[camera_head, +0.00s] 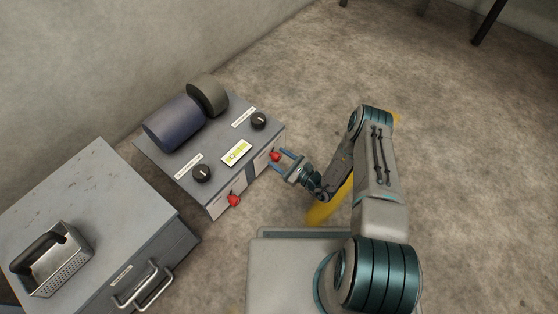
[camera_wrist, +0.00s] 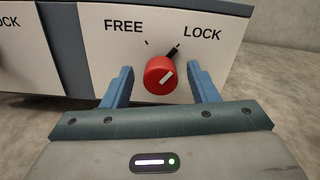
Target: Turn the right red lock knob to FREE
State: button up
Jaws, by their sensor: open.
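The right red lock knob (camera_wrist: 160,74) is on the white front panel of the grey box, between the printed words FREE and LOCK. Its white mark and a black pointer lean toward LOCK. In the head view this knob (camera_head: 275,156) is on the box's right front. My gripper (camera_wrist: 162,88) is open, with one blue finger on each side of the knob. I see gaps between the fingers and the knob. My gripper also shows in the head view (camera_head: 284,161), reaching the knob from the front right.
The left red knob (camera_head: 234,200) is farther along the same front. The box top carries two black knobs (camera_head: 259,120), a small display (camera_head: 237,152) and a dark spool (camera_head: 173,123). A grey cabinet (camera_head: 95,180) with a metal grater stands at left.

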jog(key=shift+w+a, duration=0.25)
jog(key=shift+a, duration=0.1)
jog(key=c, duration=1)
jog(key=shift+o, duration=0.2)
